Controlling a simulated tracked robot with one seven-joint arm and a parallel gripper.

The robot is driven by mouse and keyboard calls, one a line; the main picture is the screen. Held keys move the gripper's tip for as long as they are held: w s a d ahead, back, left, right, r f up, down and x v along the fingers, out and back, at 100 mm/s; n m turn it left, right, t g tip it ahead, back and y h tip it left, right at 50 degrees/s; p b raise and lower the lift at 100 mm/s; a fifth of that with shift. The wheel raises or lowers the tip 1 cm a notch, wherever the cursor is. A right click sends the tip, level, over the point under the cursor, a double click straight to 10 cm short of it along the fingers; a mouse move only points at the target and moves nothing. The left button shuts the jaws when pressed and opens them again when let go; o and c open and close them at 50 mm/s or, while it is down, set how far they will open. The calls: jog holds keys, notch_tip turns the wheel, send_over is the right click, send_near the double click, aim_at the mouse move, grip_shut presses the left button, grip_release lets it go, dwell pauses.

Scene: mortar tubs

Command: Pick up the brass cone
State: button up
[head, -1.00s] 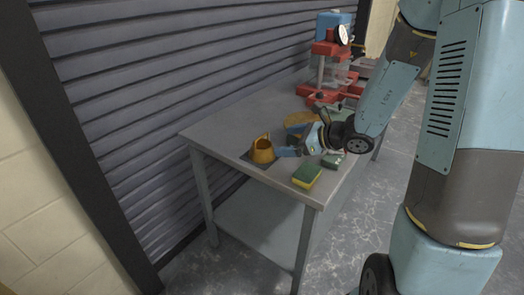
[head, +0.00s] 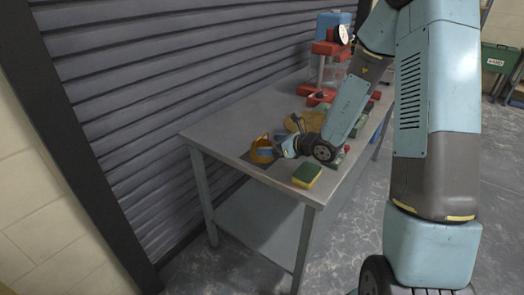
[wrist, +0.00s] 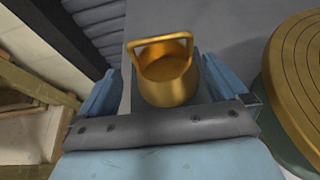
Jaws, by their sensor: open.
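The brass cone (head: 259,157) stands on a dark patch near the front left of the grey table (head: 225,128). It is a hollow brass-coloured vessel with a loop handle at its top. In the wrist view the cone (wrist: 167,88) stands upright between the blue fingers. My gripper (wrist: 160,72) is open, with a finger on either side of it and gaps visible. In the head view my gripper (head: 275,145) reaches the cone from the right and hides part of it. The cone's base is partly hidden by my gripper in the wrist view.
A green-and-yellow sponge (head: 307,176) lies by the table's front edge. A round brass-coloured plate (wrist: 300,85) is close on the right of my gripper. A red-and-blue apparatus (head: 328,48) stands at the back. A slatted shutter (head: 170,60) runs behind the table.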

aim_at(262, 143)
jog(key=shift+w+x, duration=0.2)
jog(key=shift+x, duration=2.45)
jog(key=shift+d+r, duration=0.1)
jog(key=shift+r, duration=0.05)
jog(key=c, duration=1.1)
